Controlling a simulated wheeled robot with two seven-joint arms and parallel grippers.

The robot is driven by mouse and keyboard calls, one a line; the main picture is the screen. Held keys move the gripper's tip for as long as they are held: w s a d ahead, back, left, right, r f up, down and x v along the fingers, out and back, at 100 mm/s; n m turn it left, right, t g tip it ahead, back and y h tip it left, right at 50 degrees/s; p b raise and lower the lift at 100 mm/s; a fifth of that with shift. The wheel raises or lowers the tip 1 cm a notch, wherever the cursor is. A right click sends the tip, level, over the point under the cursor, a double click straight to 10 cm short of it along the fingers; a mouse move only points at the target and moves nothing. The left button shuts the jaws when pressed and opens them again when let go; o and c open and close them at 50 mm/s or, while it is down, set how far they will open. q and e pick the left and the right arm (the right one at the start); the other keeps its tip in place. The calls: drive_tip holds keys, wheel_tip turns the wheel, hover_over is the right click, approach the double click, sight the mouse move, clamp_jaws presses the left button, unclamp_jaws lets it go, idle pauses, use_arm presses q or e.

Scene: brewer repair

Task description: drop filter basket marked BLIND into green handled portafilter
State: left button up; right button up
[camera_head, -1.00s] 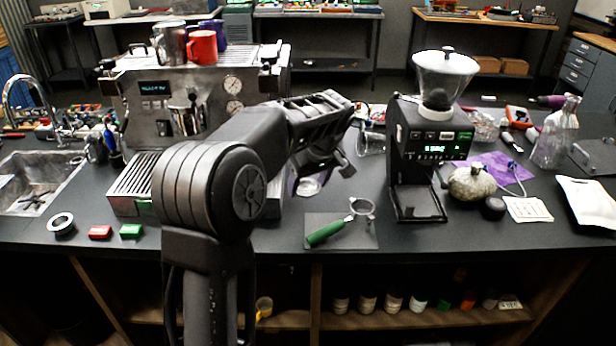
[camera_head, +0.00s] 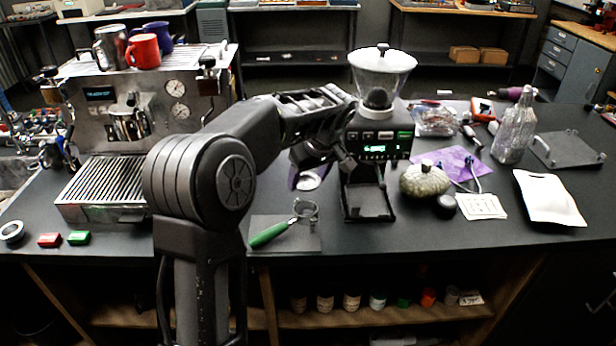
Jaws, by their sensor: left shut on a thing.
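The green-handled portafilter (camera_head: 284,225) lies on a dark grey mat (camera_head: 293,243) on the counter. Its green handle points to the lower left and its metal ring is at the upper right. My left gripper (camera_head: 308,172) reaches in from the left and points down, behind and above the ring in the picture. It is shut on a small silver round piece (camera_head: 309,181), which looks like a filter basket. The fingers and arm partly hide it, and no BLIND marking is readable. The piece appears apart from the portafilter. My right gripper is out of view.
A grinder (camera_head: 376,150) stands just right of my left gripper. An espresso machine (camera_head: 145,110) with mugs on top stands at the left. A stone-like round jar (camera_head: 424,180), dark puck (camera_head: 446,206) and white tray (camera_head: 548,198) lie to the right.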

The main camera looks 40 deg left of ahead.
use_arm(q)
wheel_tip(320, 180, down, 2)
drive_tip(key=shift+f+b, duration=0.1)
drive_tip(key=shift+b, duration=0.5)
drive_tip(key=shift+f+b, duration=0.8)
drive_tip(key=shift+f, duration=0.45)
drive_tip(key=shift+b, duration=0.45)
idle(0.6)
drive_tip(key=shift+f+b, duration=1.6)
drive_tip(key=shift+f, duration=0.1)
idle(1.7)
drive_tip(key=o, duration=1.7)
